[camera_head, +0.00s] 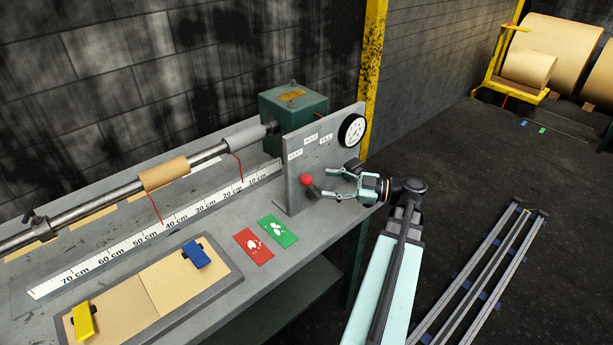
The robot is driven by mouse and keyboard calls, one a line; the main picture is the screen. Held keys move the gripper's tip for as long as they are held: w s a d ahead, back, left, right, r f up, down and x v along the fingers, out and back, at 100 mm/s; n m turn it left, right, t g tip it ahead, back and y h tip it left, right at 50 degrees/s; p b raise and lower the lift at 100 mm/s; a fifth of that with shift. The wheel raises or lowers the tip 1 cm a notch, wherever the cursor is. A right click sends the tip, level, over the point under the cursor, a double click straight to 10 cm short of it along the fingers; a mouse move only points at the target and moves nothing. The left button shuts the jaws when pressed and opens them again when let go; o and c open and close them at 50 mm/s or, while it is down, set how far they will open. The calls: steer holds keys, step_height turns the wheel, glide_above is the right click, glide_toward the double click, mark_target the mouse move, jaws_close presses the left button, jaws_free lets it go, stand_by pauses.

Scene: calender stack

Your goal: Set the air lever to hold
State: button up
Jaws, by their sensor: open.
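The air lever shows as a red ball knob (307,180) low at the left part of the upright grey panel (297,186). Its shaft is not clearly visible. Three small white labels are on the panel: a left one (295,155), a middle one that seems to read hold (311,139), and a right one (326,137). The knob sits below the left label. My gripper (323,182) is open in front of the panel, just right of the knob, fingers pointing left. The lower fingertip looks very near the knob; I cannot tell whether they touch.
A round gauge (352,131) is on the panel's upper right, above my gripper. A green box (293,112) stands behind the panel. Red (254,246) and green (278,231) cards lie on the bench, with a ruler (160,232) behind. Floor rails (480,275) lie right.

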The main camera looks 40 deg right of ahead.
mark_target(307, 181)
steer(key=p+x, duration=0.2)
steer(key=x, duration=0.5)
steer(key=shift+w+a, duration=0.1)
jaws_close()
